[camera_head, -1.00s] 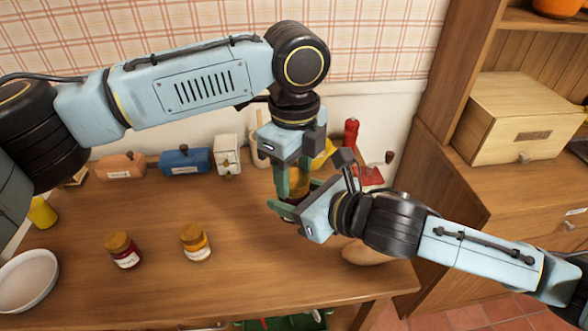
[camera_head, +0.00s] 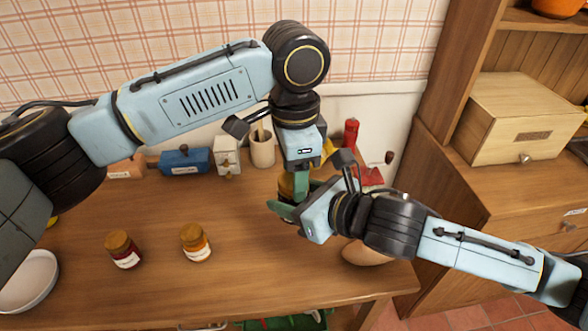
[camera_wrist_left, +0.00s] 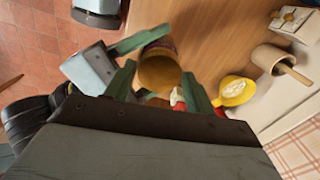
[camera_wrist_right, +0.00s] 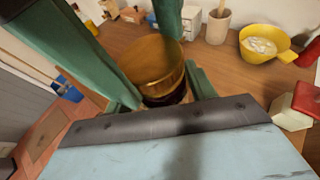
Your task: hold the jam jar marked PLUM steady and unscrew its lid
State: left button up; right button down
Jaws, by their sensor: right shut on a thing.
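The jam jar (camera_wrist_right: 166,98) stands upright with a gold-brown lid (camera_wrist_right: 150,62); its label is hidden, so PLUM cannot be read. My right gripper (camera_wrist_right: 162,95) is shut on the jar's body from the side. My left gripper (camera_wrist_left: 160,72) points down from above, its green fingers open on either side of the lid, which also shows in the left wrist view (camera_wrist_left: 159,74). In the head view my left gripper (camera_head: 298,190) and right gripper (camera_head: 285,212) meet at the jar and mostly cover it.
A red jar (camera_head: 123,250) and an orange jar (camera_head: 195,243) stand on the table to the left. A white bowl (camera_head: 28,280) is at the left edge. Small boxes, including a blue one (camera_head: 185,160), and a utensil cup (camera_head: 262,150) line the back. The table's front middle is clear.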

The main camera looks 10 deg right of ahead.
pick_arm(q)
jog(key=shift+o, duration=1.3)
jog(key=shift+r, duration=2.3)
jog(key=shift+c, duration=0.3)
jog(key=m, duration=0.1)
jog(key=r+m, duration=0.1)
jog(key=m, duration=0.2)
jog(key=shift+r+m, duration=0.3)
jog(key=m, duration=0.2)
jog(key=r+m, duration=0.1)
jog(key=m, duration=0.2)
jog(key=shift+r+m, duration=0.3)
jog(key=shift+r, duration=0.05)
jog(key=shift+f, duration=3.95)
